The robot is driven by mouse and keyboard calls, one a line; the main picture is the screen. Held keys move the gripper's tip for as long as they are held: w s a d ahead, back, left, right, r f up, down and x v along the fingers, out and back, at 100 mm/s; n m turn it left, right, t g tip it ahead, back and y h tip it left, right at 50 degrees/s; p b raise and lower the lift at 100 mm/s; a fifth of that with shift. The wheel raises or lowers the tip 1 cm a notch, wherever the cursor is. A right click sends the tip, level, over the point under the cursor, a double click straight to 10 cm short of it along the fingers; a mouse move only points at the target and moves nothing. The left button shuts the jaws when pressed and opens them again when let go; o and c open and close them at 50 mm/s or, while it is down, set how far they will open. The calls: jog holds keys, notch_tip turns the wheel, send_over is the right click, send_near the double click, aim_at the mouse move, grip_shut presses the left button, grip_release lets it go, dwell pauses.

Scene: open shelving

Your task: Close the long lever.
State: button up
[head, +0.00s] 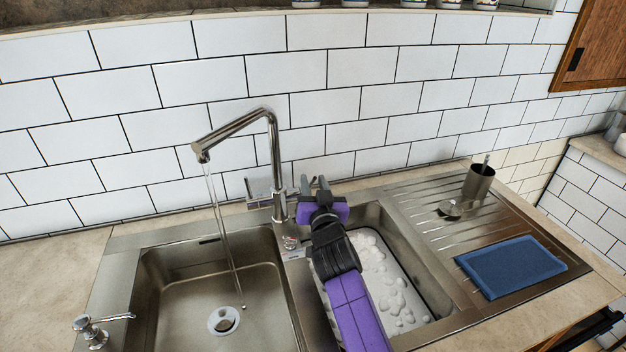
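The chrome faucet (276,165) stands behind the two sink basins, and a thin stream of water (222,225) falls from its spout into the left basin. A thin chrome lever-like part (259,201) sticks out to the left of the faucet column. I cannot tell for sure whether it is the long lever. My gripper (314,182) is just right of the faucet column, pointing toward the tiled wall. Its two grey fingertips look apart, with nothing visible held between them. Its purple body and my arm hide part of the right side of the faucet base.
The right basin (428,290) holds white suds. The drainboard to its right carries a metal cup (478,182), a small metal stopper (449,209) and a blue sponge cloth (511,266). A soap dispenser (93,329) stands front left. The tiled wall is close behind the faucet.

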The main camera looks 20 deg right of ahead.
jog(key=shift+w+d, duration=0.1)
jog(key=shift+w, duration=0.55)
grip_shut()
dwell(1.0)
